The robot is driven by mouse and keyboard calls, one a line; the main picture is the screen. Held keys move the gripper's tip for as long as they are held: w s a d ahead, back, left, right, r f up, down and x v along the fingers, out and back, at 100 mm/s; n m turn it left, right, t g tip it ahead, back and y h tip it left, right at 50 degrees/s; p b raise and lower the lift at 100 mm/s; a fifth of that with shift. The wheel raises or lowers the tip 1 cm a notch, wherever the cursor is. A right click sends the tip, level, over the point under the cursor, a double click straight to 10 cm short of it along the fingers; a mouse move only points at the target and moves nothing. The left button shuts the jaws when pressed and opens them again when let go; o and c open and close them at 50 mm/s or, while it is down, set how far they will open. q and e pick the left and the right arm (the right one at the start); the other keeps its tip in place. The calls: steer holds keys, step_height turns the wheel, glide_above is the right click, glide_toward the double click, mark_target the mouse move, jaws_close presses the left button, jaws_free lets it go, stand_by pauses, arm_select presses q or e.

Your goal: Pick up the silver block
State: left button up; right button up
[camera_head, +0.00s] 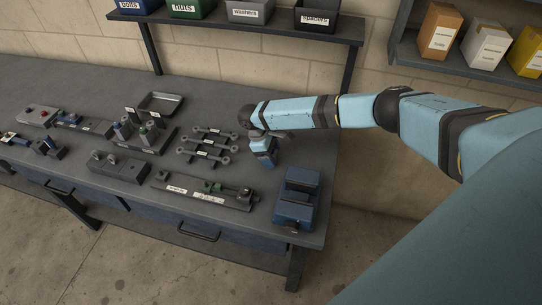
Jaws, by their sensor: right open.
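My right gripper (265,163) points down over the right part of the workbench (225,95), just right of the rack of dark bars. It is small and its fingers are hard to make out. I see nothing held in it. I cannot single out the silver block with certainty. Small grey pieces stand in a dark holder (145,147) left of the bars, and a dark grey block-shaped fixture (120,168) lies in front of that holder. Anything directly under my right gripper is hidden by it. My left gripper is out of view.
A blue vise (296,200) stands at the bench's front right corner. A long grey fixture (203,190) lies near the front edge. Dark bars (205,145) sit left of my gripper. The bench's back right is clear.

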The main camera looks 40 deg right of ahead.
steer(key=c, duration=1.2)
steer(key=shift+o, duration=0.3)
steer(key=shift+r, duration=0.1)
